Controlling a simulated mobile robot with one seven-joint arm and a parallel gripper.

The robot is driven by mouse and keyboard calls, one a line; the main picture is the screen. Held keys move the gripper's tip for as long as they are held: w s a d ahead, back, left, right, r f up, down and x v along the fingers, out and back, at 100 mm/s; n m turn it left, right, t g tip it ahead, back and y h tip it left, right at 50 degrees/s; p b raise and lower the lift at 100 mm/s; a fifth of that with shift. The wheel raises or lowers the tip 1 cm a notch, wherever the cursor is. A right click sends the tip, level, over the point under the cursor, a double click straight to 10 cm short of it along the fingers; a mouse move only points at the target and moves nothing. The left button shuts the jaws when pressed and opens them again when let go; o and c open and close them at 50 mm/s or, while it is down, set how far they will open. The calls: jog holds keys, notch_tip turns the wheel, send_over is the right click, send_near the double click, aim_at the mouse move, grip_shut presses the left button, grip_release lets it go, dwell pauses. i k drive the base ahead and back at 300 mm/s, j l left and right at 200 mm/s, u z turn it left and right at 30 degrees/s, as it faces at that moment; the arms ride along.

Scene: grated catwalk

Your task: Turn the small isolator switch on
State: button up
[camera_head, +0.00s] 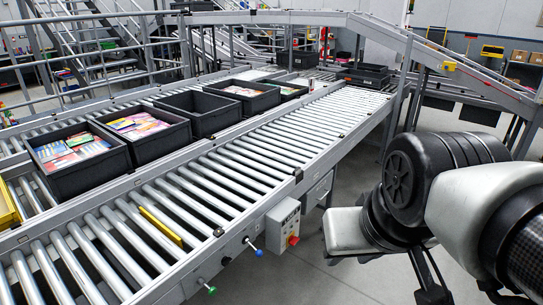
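A light grey control box (283,224) is mounted on the near side of the conveyor frame. A small red rotary switch (293,240) with some yellow around it sits on its lower right; the turn position of its handle is too small to read. My arm comes in from the right edge, well to the right of the box and apart from it. Thin black parts below the arm, near the bottom edge, look like my gripper (432,288). They are partly hidden by the arm, and whether the fingers are open or shut does not show.
Levers with a blue knob (258,253) and a green knob (211,290) stick out left of the box. A second grey box (318,190) is behind it to the right. The roller conveyor (215,195) runs above, with black crates (80,180). The floor (335,285) between box and arm is clear.

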aim_at(293, 241)
jog(key=i+l+u, duration=0.1)
jog(key=i+l, duration=0.2)
jog(key=i+l+u, duration=0.1)
jog(key=i+l, duration=0.2)
jog(key=i+l+u, duration=0.1)
jog(key=i+l, duration=0.2)
jog(key=l, duration=0.15)
jog(key=i+l+u, duration=0.1)
jog(key=i+l, duration=0.15)
jog(key=l, duration=0.15)
jog(key=i+l+u, duration=0.1)
jog(key=i+l, duration=0.15)
jog(key=l, duration=0.2)
